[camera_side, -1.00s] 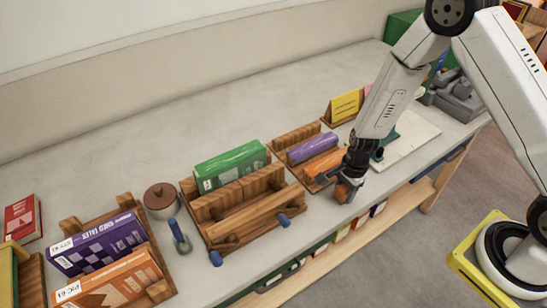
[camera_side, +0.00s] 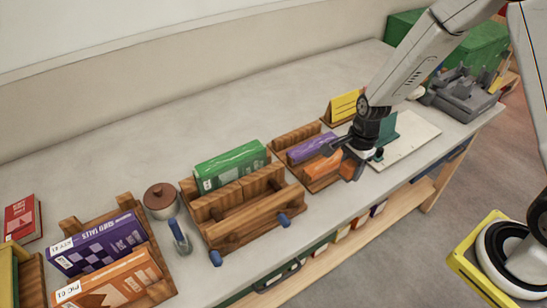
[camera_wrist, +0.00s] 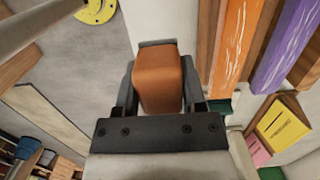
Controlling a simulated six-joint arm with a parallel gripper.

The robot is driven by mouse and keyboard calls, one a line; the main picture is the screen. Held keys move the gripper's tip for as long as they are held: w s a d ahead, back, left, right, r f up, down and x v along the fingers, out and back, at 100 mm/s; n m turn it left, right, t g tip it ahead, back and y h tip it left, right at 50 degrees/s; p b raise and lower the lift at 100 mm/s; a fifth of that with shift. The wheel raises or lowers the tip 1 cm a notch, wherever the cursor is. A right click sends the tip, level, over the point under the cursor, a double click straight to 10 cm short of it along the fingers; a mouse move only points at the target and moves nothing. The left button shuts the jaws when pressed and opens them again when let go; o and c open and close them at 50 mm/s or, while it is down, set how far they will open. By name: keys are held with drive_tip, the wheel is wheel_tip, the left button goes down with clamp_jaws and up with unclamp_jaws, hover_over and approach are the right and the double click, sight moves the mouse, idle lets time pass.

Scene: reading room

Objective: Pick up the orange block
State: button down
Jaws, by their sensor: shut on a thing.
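My gripper (camera_side: 352,158) is at the right end of the small wooden rack in the side view. In the wrist view my gripper (camera_wrist: 160,72) has a finger on each side of a plain brownish-orange block (camera_wrist: 158,80) and is shut on it. The block stands out toward the camera between the fingers. In the side view the held block is mostly hidden by the gripper, so its exact height over the table cannot be told.
The small wooden rack (camera_side: 283,142) holds a purple book (camera_side: 312,147) and an orange book (camera_side: 321,166), close beside my gripper. A larger wooden rack (camera_side: 245,223) holds a green book (camera_side: 230,163). A yellow card (camera_side: 345,104) stands behind. Bare table lies behind the racks.

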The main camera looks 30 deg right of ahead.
sight(352, 162)
drive_tip(key=shift+r, duration=0.2)
idle(0.4)
drive_tip(key=c, duration=1)
unclamp_jaws()
drive_tip(key=shift+c, duration=1.4)
wheel_tip(352, 162, up, 18)
drive_tip(key=shift+r, duration=0.1)
drive_tip(key=w+a+r, duration=0.2)
drive_tip(key=w+a, duration=1.2)
drive_tip(key=w+a+f, duration=0.2)
drive_tip(key=w+a, duration=0.1)
drive_tip(key=a, duration=1.5)
drive_tip(key=shift+w+d+f, duration=0.1)
drive_tip(key=shift+w+f, duration=0.05)
drive_tip(key=shift+f, duration=2.5)
